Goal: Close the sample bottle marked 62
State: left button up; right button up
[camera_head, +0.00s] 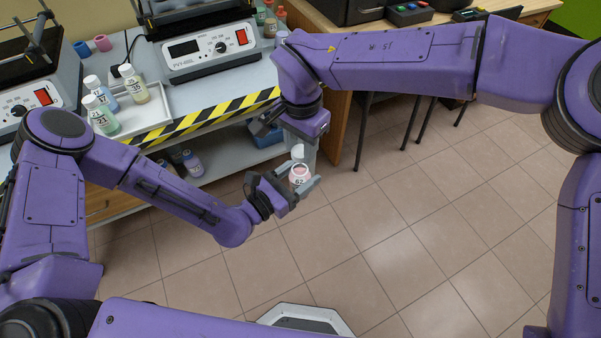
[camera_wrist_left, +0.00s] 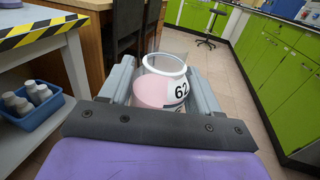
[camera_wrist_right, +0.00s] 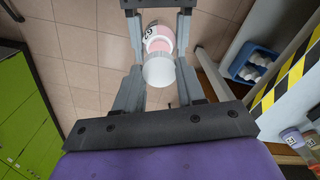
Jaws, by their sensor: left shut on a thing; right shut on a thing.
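The sample bottle marked 62 (camera_head: 299,174) holds pink liquid and is roughly upright in my left gripper (camera_head: 293,186), which is shut on it. In the left wrist view the bottle (camera_wrist_left: 162,88) sits between both fingers, with its label 62 facing right and its mouth looking open. My right gripper (camera_head: 299,150) comes from above, shut on a white cap (camera_head: 298,151). In the right wrist view the cap (camera_wrist_right: 158,71) is between the fingertips, and overlaps the bottle mouth. I cannot tell whether cap and bottle touch.
Both grippers are over open tiled floor in front of the bench. A tray (camera_head: 152,118) with several capped bottles stands on the bench behind yellow-black edge tape (camera_head: 205,115). A blue bin (camera_wrist_left: 38,117) with white-capped bottles is on the lower shelf.

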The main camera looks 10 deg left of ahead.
aim_at(300, 180)
jog(key=shift+f, duration=0.75)
jog(key=shift+f, duration=0.85)
jog(key=shift+f, duration=0.55)
